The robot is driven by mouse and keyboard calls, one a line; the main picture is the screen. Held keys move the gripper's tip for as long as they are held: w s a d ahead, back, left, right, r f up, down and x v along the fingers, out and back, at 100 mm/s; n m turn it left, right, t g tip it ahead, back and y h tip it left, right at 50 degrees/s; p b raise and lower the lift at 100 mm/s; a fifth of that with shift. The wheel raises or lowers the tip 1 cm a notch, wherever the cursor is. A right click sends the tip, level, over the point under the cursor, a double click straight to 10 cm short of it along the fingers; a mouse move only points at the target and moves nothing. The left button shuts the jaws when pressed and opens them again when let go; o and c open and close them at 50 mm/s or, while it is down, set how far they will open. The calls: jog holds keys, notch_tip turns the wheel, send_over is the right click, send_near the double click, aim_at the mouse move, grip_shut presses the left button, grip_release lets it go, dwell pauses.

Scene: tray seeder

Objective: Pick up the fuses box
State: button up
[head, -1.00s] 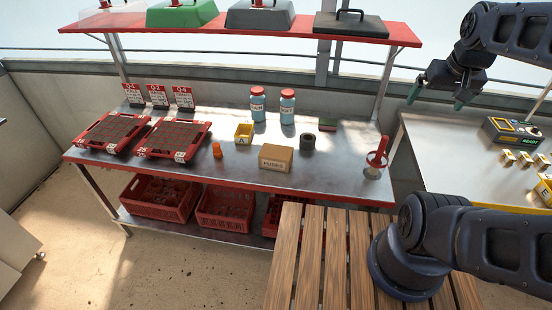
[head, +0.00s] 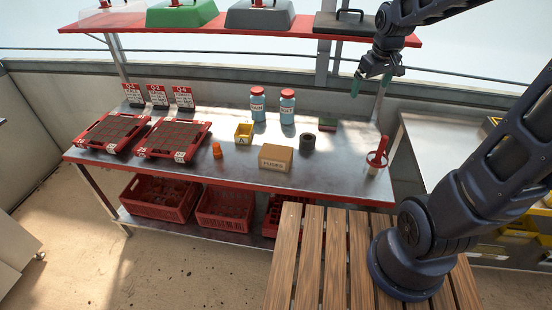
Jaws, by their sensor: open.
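The fuses box (head: 275,158) is a small tan cardboard box with a dark label on its front. It stands on the metal workbench (head: 225,172) near the front edge, right of the middle. My gripper (head: 371,88) is open and empty, with green fingertips pointing down. Nothing hides the box.
A dark roll (head: 308,142) stands right of the box, and a yellow bin (head: 244,133) and orange bottle (head: 217,150) stand left. Two blue jars (head: 288,107) are behind. A red-handled tool (head: 378,154) stands at the right end. The red shelf (head: 240,35) overhangs the bench.

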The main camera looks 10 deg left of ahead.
jog(key=w+a+f+n+g, duration=0.1)
jog(key=w+a+f+n, duration=0.25)
jog(key=a+f, duration=0.4)
jog(key=n+g, duration=0.2)
jog(key=n, duration=0.5)
send_near(276, 158)
jog(key=shift+m+h, duration=0.25)
jog(key=shift+h, duration=0.05)
jog(key=w+f, duration=0.1)
jog(key=w+a, duration=0.1)
jog(key=w+f, duration=0.1)
jog(key=w, duration=0.1)
jog(key=shift+a+f, duration=0.2)
jog(key=shift+f, duration=0.1)
jog(key=shift+a+f, duration=0.15)
jog(key=shift+f, duration=0.35)
jog(key=f, duration=1)
jog(key=shift+s+d, duration=0.15)
jog(key=shift+d, duration=0.1)
jog(key=c, duration=1.1)
